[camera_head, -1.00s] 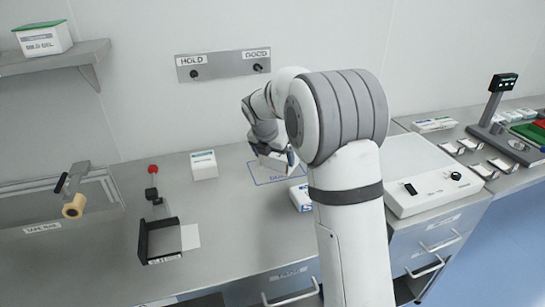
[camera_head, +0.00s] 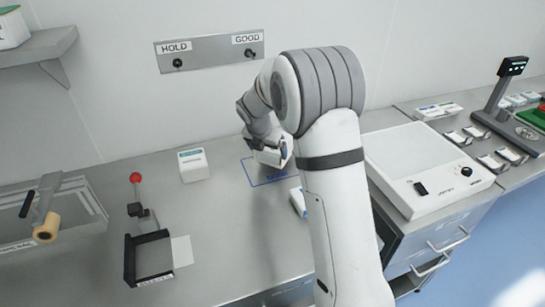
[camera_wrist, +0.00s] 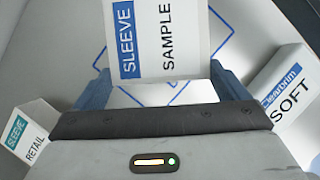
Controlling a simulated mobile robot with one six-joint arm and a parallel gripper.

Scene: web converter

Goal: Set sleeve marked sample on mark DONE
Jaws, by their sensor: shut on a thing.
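The white sleeve marked SAMPLE, with a blue SLEEVE band, is between my gripper's fingers in the wrist view (camera_wrist: 165,45). In the head view the same sleeve (camera_head: 269,157) is low over the bench, partly hidden by my arm. My gripper (camera_wrist: 163,86) is shut on it; it also shows in the head view (camera_head: 268,146). A blue outlined mark (camera_head: 272,182) lies on the bench under and around the sleeve; its lettering is not readable. The outline shows on both sides of the sleeve in the wrist view (camera_wrist: 226,22). I cannot tell whether the sleeve touches the bench.
A box marked SOFT (camera_wrist: 283,100) stands close on the right; it shows beside my arm (camera_head: 298,202). A sleeve marked RETAIL (camera_wrist: 32,132) is on the left, in the head view too (camera_head: 193,165). A black-framed fixture (camera_head: 148,258) with a red-knobbed lever stands front left.

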